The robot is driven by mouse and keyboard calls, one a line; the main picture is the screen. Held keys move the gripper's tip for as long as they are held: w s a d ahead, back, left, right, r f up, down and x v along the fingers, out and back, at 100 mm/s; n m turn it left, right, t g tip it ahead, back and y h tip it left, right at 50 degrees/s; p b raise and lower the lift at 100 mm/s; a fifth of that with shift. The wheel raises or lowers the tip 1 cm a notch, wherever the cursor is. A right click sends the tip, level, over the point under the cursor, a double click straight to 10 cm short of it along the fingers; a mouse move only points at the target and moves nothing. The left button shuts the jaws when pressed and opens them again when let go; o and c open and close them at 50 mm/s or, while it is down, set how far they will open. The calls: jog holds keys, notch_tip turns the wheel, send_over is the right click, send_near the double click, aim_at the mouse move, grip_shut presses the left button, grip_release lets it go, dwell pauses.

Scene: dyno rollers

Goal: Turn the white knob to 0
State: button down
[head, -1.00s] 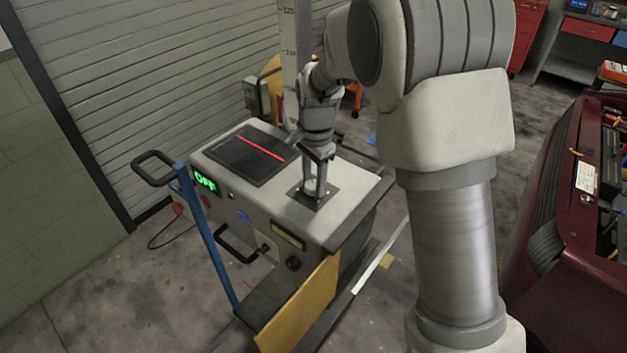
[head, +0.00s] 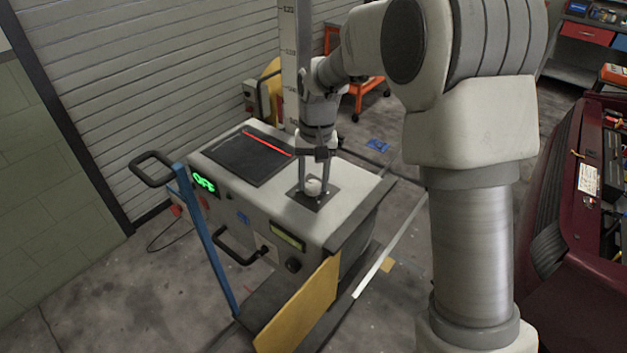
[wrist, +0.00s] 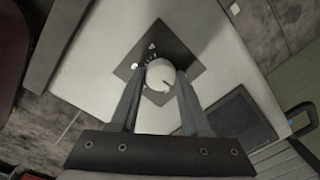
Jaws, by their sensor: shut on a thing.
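The white knob (head: 313,186) sits on a dark square plate (head: 322,203) on top of the grey machine. It also shows in the wrist view (wrist: 160,75), round, with a short dark pointer line toward its lower right. White marks lie on the plate to the knob's upper left in that view, too small to read. My gripper (head: 313,189) points down over the plate, and its two fingers are shut on the knob, one on each side. The wrist view shows the fingertips (wrist: 161,80) against the knob's sides.
A black panel with a red strip (head: 245,157) lies on the machine top beside the plate. A dark red car (head: 590,200) is at the right. A tall white ruler post rises behind.

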aim_at(316, 182)
jog(key=n, duration=0.4)
jog(key=shift+n, duration=0.4)
jog(key=shift+a, duration=0.1)
jog(key=shift+r, duration=0.1)
jog(key=shift+c, duration=1.9)
grip_release()
notch_tip(316, 182, up, 17)
jog(key=shift+w+d+r, duration=0.15)
jog(key=shift+w+d, duration=0.05)
jog(key=shift+d, duration=0.15)
